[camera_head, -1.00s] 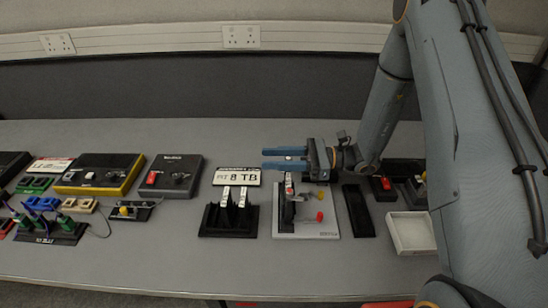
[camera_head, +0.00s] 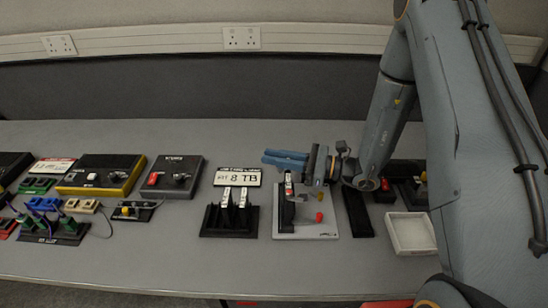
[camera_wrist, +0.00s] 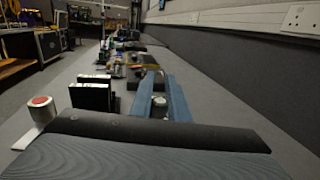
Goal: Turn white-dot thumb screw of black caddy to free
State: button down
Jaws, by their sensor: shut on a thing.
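The black caddy (camera_head: 286,212) stands upright on a light grey base plate (camera_head: 308,233), with a pale, red-marked top. My gripper (camera_head: 264,157) is just above it, its two blue fingers pointing left. In the wrist view, the fingers (camera_wrist: 161,92) close around a small round grey thumb screw (camera_wrist: 158,103). Its white dot cannot be made out, and the caddy below is hidden there by the gripper. A red-capped knob (camera_head: 319,216) and a yellow knob (camera_head: 320,197) are on the right of the plate. The red-capped knob also shows in the wrist view (camera_wrist: 40,104).
A black rack (camera_head: 228,230) with two upright caddies stands left of the plate, before an "8 TB" sign (camera_head: 237,177). A black strip (camera_head: 358,211) and an empty white tray (camera_head: 411,234) lie to the right. The table's front is clear.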

jog(key=shift+w+d+m+t+h, duration=0.1)
jog(key=shift+w+m+t+h, duration=0.1)
jog(key=shift+m+t+h, duration=0.55)
jog(key=shift+w+d+m+t+h, duration=0.1)
jog(key=shift+w+m+t+h, duration=0.2)
jog(key=shift+m+t, duration=0.7)
jog(key=shift+w+d+m+t+h, duration=0.15)
jog(key=shift+m+t+h, duration=0.35)
jog(key=shift+t, duration=0.75)
jog(key=c, duration=1.7)
grip_release()
jog(key=shift+o, duration=0.2)
jog(key=b+v, duration=0.2)
jog(key=v, duration=0.5)
jog(key=shift+s+d, duration=0.25)
jog(key=shift+s, duration=0.05)
